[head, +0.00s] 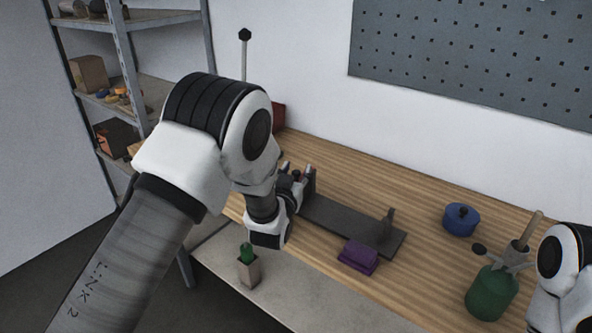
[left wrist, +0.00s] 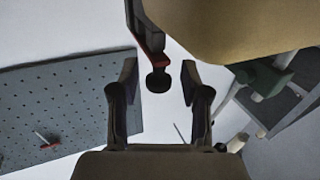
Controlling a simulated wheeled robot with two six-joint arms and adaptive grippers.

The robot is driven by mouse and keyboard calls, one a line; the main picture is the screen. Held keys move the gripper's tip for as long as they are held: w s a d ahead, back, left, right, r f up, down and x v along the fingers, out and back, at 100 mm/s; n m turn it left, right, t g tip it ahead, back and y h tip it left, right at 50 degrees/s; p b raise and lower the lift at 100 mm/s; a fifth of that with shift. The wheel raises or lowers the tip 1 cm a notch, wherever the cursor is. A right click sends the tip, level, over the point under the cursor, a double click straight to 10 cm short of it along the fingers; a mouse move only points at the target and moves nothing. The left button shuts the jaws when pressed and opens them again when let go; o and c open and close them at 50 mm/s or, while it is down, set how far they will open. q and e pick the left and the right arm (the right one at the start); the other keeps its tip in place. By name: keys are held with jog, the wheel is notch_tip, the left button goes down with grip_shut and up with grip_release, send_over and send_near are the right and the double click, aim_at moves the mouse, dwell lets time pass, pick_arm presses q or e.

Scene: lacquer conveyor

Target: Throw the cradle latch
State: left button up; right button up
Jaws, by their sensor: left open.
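The dark cradle (head: 335,217) lies on the wooden workbench, with an upright post near each end. In the left wrist view its latch lever (left wrist: 148,42) is dark with a red part and ends in a round black knob (left wrist: 158,81). My left gripper (left wrist: 159,80) is open, with one finger on each side of the knob and a visible gap to both. In the head view the left gripper (head: 294,172) is at the cradle's far left end, and the arm partly hides it.
A purple block (head: 357,256) lies in front of the cradle. A blue pot (head: 460,220) and a green container (head: 491,293) with tools stand to the right. The bench right of the cradle has free room.

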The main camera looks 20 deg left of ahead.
pick_arm(q)
jog(key=shift+s+d, duration=0.1)
jog(key=shift+s, duration=0.05)
jog(key=shift+r, duration=0.1)
jog(key=shift+c, duration=1.3)
grip_shut()
